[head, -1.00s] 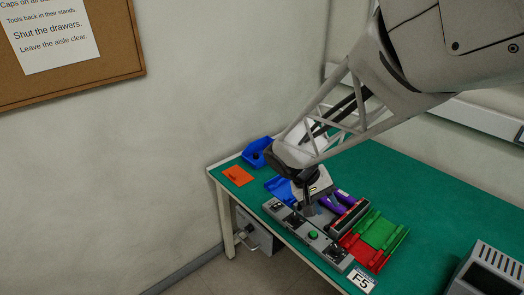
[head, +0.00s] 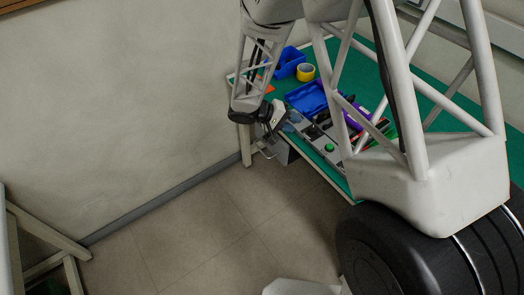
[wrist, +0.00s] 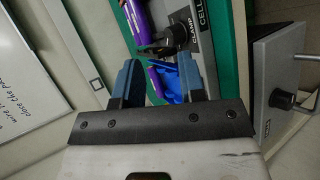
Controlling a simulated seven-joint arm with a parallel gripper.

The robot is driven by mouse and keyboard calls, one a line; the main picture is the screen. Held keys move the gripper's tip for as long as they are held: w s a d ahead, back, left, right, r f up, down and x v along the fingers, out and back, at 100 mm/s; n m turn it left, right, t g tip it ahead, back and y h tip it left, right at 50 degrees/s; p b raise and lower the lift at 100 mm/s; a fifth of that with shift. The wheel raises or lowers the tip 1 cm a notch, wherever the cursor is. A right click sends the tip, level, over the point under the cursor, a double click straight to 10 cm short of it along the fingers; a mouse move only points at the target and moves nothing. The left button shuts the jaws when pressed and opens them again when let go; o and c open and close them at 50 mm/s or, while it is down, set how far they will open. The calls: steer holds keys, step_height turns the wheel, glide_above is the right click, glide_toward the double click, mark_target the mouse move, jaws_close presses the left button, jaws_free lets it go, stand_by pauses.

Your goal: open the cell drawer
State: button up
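The grey drawer unit (head: 279,151) hangs under the near left corner of the green bench, partly hidden by my gripper and arm. In the wrist view its grey front (wrist: 272,62) is at the right, with a black knob (wrist: 282,99), a small label and a pale bar handle (wrist: 303,120). I cannot tell whether the drawer is fully shut. My gripper (head: 280,117) is at the bench's left front edge, just above the drawer unit. In the wrist view its two blue fingers (wrist: 160,80) are apart with nothing held between them; the drawer front lies right of them, not touching.
Blue bins, a yellow tape roll (head: 305,72) and purple-handled tools lie behind. Open floor (head: 215,215) lies before the drawer. My arm covers the right.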

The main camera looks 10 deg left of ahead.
steer(key=w+a+f+n+t, duration=0.2)
steer(key=a+f+t, duration=0.2)
steer(key=a+f, duration=0.65)
steer(key=n+t, duration=0.3)
steer(key=t, duration=0.1)
glide_toward(262, 151)
steer(key=shift+w+d+f+y, duration=0.3)
steer(key=shift+w+d+y, duration=0.1)
steer(key=shift+w+d, duration=0.45)
steer(key=shift+d, duration=0.1)
steer(key=shift+x, duration=3.8)
jaws_close()
